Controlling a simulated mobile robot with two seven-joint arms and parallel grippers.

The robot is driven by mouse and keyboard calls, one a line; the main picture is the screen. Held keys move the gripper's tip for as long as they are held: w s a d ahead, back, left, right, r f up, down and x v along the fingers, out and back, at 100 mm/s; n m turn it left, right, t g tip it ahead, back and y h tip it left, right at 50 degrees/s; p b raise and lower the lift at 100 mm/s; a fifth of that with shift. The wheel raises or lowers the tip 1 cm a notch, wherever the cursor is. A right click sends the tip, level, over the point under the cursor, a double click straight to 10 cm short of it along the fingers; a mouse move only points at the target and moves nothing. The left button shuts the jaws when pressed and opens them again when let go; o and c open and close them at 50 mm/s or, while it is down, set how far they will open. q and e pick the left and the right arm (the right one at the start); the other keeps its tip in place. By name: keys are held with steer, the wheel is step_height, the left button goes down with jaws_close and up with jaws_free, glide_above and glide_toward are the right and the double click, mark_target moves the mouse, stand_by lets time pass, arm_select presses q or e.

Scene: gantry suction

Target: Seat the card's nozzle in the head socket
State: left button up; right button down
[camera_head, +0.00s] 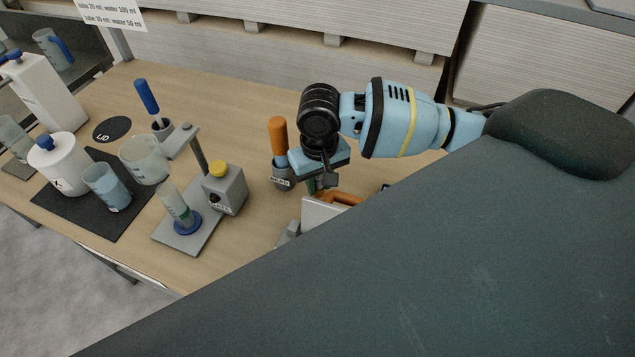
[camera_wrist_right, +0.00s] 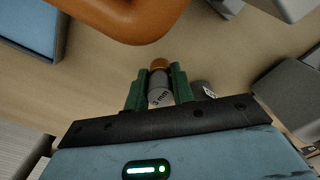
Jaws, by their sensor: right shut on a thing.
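My right gripper (camera_wrist_right: 157,92) is shut on a small grey nozzle (camera_wrist_right: 159,95) marked "3 mm", with an orange-brown end. The nozzle sits between its two green fingers. In the head view, the right gripper (camera_head: 316,184) points down over the bench, beside an orange bent part (camera_head: 345,198); the nozzle cannot be made out there. The only card that shows is a white one (camera_head: 110,12) at the top left, with lines about tubes and water. I cannot pick out the head socket in either view. My left gripper is not in view.
A grey holder (camera_head: 282,180) with an orange-handled tool stands just left of the right gripper. A grey box (camera_head: 225,190) with a yellow knob, beakers and bottles stand farther left. Another small grey labelled piece (camera_wrist_right: 204,89) lies right of the fingers. A large dark shape hides the lower right.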

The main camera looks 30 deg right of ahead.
steer(key=shift+f, duration=0.6)
steer(key=c, duration=1.2)
jaws_free()
steer(key=shift+f, duration=0.1)
step_height(320, 180, up, 12)
steer(key=shift+r+p, duration=0.15)
steer(key=shift+p, duration=0.2)
steer(key=shift+o, duration=0.5)
